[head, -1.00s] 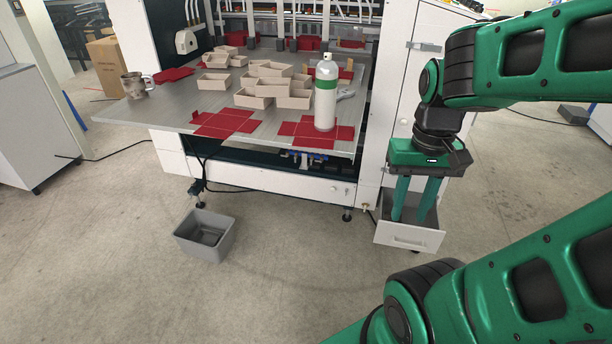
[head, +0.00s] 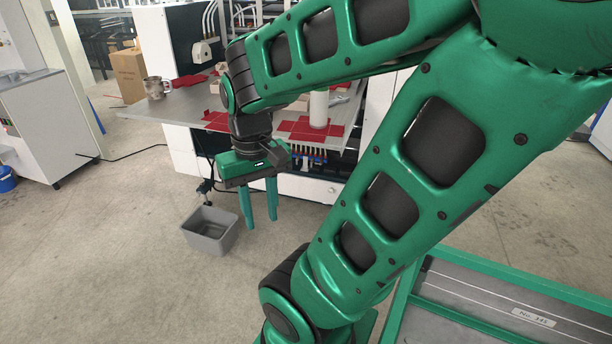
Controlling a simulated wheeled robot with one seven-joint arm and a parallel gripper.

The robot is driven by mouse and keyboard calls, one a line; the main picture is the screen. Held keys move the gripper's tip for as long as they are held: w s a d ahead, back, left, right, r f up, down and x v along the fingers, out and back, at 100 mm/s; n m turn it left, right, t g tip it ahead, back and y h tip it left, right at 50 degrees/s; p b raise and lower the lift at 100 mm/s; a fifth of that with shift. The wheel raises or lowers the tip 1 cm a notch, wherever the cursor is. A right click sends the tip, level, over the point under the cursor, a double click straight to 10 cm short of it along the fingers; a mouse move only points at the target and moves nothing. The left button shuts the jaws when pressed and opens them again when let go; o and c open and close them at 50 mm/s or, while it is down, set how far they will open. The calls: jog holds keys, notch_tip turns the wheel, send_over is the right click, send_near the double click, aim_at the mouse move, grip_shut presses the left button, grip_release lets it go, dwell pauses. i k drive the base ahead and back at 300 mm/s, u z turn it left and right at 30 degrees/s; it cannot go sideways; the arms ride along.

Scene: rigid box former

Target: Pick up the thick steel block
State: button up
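I cannot make out a thick steel block in the head view. My gripper (head: 260,222) hangs fingers-down in front of the machine, to the right of and above the grey bin (head: 222,238) in the picture. Its two green fingers are apart, with floor showing between them, and I see nothing held. The open drawer seen earlier at the machine's lower right is hidden behind my arm.
The machine's table (head: 150,108) carries a metal mug (head: 157,87), red flat blanks (head: 300,131) and a white bottle (head: 319,110); my arm hides much of it. A cardboard box (head: 128,74) stands behind.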

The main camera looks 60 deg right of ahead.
aim_at(344, 172)
jog(key=u, duration=0.15)
jog(key=k, duration=1.5)
jog(key=z, duration=1.05)
jog(key=i, duration=1.75)
